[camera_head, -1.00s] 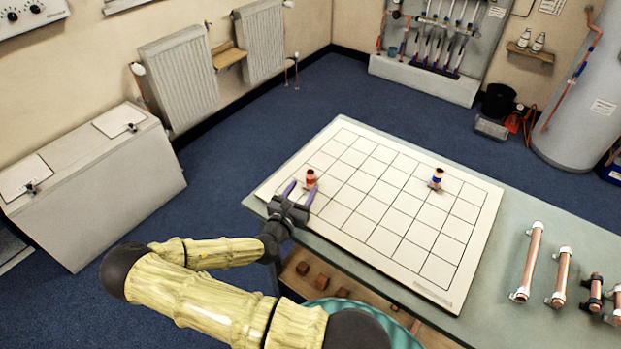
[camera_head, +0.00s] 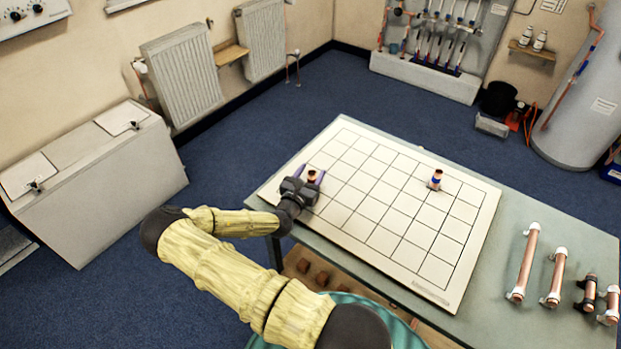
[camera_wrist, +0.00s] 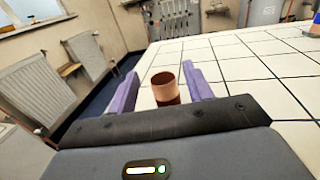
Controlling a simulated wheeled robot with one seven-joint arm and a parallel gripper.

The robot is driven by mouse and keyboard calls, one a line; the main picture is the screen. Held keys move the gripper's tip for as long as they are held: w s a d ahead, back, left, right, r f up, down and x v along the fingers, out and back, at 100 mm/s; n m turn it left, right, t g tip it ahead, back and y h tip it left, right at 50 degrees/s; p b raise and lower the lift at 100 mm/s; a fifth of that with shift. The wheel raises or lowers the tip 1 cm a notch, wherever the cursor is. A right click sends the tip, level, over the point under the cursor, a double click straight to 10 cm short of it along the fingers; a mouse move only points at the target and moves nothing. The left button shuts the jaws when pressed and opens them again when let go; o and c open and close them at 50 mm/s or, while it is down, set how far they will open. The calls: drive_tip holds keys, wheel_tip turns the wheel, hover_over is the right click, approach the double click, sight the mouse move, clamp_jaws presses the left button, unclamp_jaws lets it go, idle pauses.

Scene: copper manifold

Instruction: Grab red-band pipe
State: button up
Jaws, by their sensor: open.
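The red-band pipe (camera_head: 312,174) is a short copper piece standing upright on the white gridded board (camera_head: 400,240), near its left corner. My gripper (camera_head: 313,176) is open, with its purple fingers on either side of the pipe. In the wrist view the pipe's copper top (camera_wrist: 164,86) stands between the two fingers, with visible gaps to both. Its red band is mostly hidden behind my gripper. A similar pipe with a blue band (camera_head: 435,179) stands on the board farther right; its blue band also shows at the wrist view's right edge (camera_wrist: 314,28).
Copper pipes with white ends (camera_head: 525,262) and shorter fittings (camera_head: 590,292) lie on the bench (camera_head: 480,325) to the right of the board. The board between the two banded pipes is clear. Radiators (camera_head: 180,82) hang on the far left wall.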

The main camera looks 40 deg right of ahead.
drive_tip(key=shift+w+d, duration=0.25)
drive_tip(key=shift+d, duration=0.85)
drive_tip(key=shift+w+a, duration=0.1)
drive_tip(key=shift+a, duration=0.15)
drive_tip(key=shift+d, duration=0.1)
clamp_jaws()
drive_tip(key=shift+r, duration=0.15)
wheel_tip(320, 180, up, 10)
drive_tip(key=shift+b, duration=0.45)
